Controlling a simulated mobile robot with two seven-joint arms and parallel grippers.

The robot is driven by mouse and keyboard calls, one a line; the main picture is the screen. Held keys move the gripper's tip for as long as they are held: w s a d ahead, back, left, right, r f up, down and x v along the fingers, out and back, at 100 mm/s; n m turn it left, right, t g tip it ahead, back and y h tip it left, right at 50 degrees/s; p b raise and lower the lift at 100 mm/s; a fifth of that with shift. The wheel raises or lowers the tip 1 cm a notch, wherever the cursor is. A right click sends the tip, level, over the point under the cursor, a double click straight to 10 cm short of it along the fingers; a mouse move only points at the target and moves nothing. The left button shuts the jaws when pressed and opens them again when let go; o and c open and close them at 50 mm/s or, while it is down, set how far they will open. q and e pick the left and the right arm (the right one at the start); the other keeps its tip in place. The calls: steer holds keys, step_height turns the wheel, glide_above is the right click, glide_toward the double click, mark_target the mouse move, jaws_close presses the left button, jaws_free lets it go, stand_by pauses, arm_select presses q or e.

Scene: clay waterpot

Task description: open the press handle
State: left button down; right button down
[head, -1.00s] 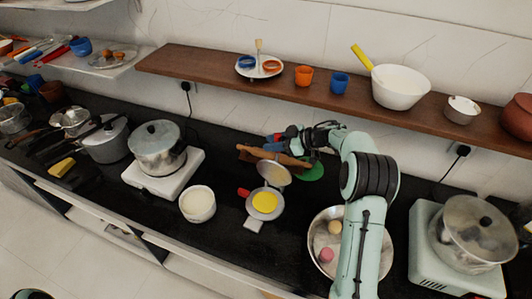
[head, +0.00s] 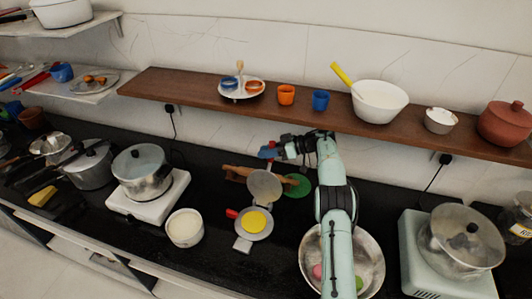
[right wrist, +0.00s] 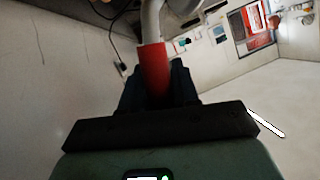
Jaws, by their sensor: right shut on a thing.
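The press stands on the black counter, with a yellow disc (head: 255,222) on its round base. Its round grey lid (head: 265,187) is raised and leans back behind the base. A red handle (head: 232,213) sticks out at the left of the base. My right gripper (head: 282,149) is behind the lid, by a small red and blue thing. In the right wrist view it is shut around a red grip (right wrist: 154,72) joined to a pale grey bar; I cannot tell how that bar joins the press. My left gripper is not in view.
A rolling pin (head: 240,174) and a green disc (head: 302,184) lie behind the press. A pot of white contents (head: 185,228) stands to the left, a steel bowl (head: 372,252) to the right under my arm. A wooden shelf (head: 200,88) runs above.

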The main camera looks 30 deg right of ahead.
steer(key=shift+f, duration=0.15)
stand_by(0.3)
steer(key=c, duration=0.9)
jaws_free()
steer(key=v, duration=0.7)
steer(key=shift+s+d, duration=0.1)
steer(key=shift+d, duration=0.1)
